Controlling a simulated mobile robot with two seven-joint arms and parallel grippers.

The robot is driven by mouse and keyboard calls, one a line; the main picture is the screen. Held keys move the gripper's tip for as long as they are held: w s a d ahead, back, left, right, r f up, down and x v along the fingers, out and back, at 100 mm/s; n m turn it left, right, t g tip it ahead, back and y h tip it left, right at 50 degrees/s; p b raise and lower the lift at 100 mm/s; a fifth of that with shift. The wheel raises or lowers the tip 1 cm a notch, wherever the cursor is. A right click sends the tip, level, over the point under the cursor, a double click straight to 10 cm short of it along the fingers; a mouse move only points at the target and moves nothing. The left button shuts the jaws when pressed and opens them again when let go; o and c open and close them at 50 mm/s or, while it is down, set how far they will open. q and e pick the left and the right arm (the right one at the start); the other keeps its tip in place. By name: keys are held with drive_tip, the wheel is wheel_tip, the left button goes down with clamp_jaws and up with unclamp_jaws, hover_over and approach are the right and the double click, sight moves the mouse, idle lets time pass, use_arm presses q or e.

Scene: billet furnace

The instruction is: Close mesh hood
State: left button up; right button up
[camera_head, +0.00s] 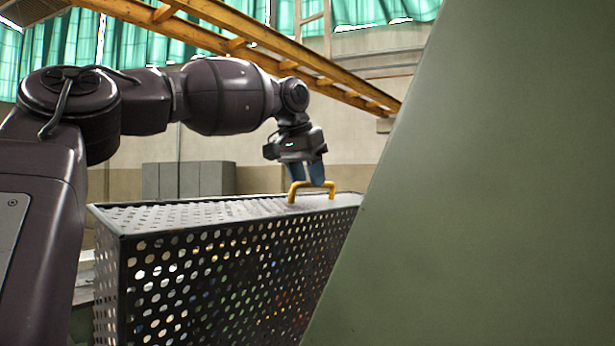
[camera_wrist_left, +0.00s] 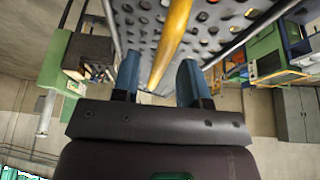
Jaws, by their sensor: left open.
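The mesh hood (camera_head: 215,270) is a dark box of perforated metal. Its perforated top looks level in the head view, and a yellow handle (camera_head: 311,184) stands up from the top near the far end. My left gripper (camera_head: 307,181) is above the hood at the handle, fingers pointing down. In the left wrist view the yellow handle (camera_wrist_left: 172,42) passes between the two blue fingers (camera_wrist_left: 160,82), which are apart; I cannot tell whether either touches it. The perforated hood surface (camera_wrist_left: 210,25) lies beyond them. The hood's far right end is hidden. My right gripper is not in view.
A large green-grey panel (camera_head: 490,200) fills the right side of the head view, close in front of the hood's right end. Grey cabinets (camera_head: 188,179) stand at the back wall. A yellow overhead beam (camera_head: 255,35) crosses above. Green equipment (camera_wrist_left: 265,55) shows in the left wrist view.

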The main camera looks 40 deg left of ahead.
use_arm(q)
drive_tip(key=shift+c, duration=0.4)
clamp_jaws()
drive_tip(key=shift+a, duration=0.15)
